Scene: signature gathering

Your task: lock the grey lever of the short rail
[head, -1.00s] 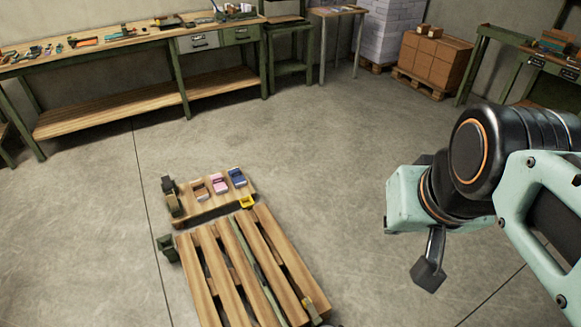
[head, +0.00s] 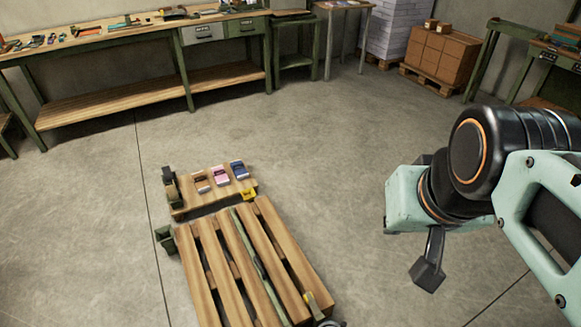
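My gripper (head: 428,272) hangs at the right of the head view, over bare floor and well apart from the pallet. Only one dark finger shows clearly, so its opening cannot be told. A wooden pallet (head: 228,262) lies on the floor at the bottom centre. A long thin green rail (head: 250,250) lies along it. A small clamp-like part with a yellow end (head: 318,303) sits at the pallet's lower right. A yellow piece (head: 249,194) sits at its far end. I cannot make out a grey lever or tell which rail is the short one.
A low wooden board (head: 205,203) beyond the pallet carries brown, pink and blue items (head: 220,175). Dark green parts (head: 166,238) stand along its left. A tool-covered workbench (head: 120,40) runs along the back. Stacked cartons (head: 440,57) stand at back right. Floor between is clear.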

